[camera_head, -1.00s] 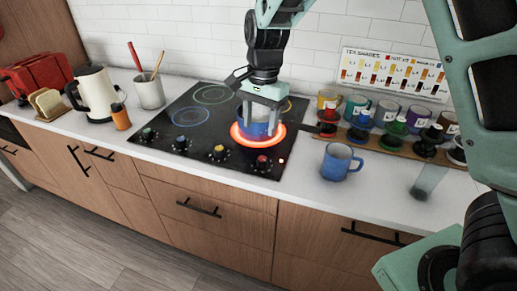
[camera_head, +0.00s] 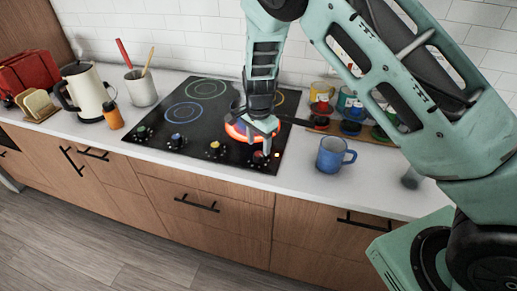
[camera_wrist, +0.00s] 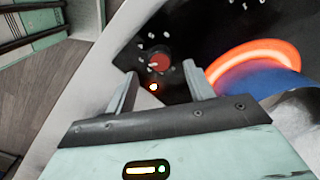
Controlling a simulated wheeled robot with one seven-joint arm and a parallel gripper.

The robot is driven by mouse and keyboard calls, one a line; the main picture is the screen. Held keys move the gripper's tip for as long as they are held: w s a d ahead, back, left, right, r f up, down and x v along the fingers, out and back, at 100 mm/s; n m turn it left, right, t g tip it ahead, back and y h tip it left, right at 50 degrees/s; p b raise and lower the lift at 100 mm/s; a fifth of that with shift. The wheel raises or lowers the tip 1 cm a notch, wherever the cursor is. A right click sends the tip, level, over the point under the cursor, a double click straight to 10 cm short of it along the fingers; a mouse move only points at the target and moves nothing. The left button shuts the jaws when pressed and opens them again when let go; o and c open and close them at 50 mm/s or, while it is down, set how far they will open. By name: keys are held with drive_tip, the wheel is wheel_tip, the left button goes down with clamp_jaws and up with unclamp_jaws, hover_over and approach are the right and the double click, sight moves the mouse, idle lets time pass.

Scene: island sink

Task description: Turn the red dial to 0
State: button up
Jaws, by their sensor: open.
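The red dial (camera_wrist: 159,62) is at the front right of the black cooktop (camera_head: 165,128), with white marks around its dark base. Which mark it points to is too small to read. My gripper (camera_wrist: 163,84) is open and empty, its two fingers either side of the dial's near side in the wrist view. In the head view my gripper (camera_head: 265,140) is low over the dial, partly hiding it. Whether a finger touches it cannot be told.
Yellow (camera_head: 214,148), blue (camera_head: 177,140) and green dials sit left in the same row. A small light (camera_head: 277,155) glows beside the red dial. A blue mug (camera_head: 333,155) stands on the counter to the right. A kettle and toaster are far left.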

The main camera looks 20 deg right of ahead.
sight(259, 154)
drive_tip(key=shift+f+p, duration=0.35)
drive_tip(key=shift+f, duration=1.8)
drive_tip(key=c, duration=1)
drive_tip(key=shift+o, duration=0.2)
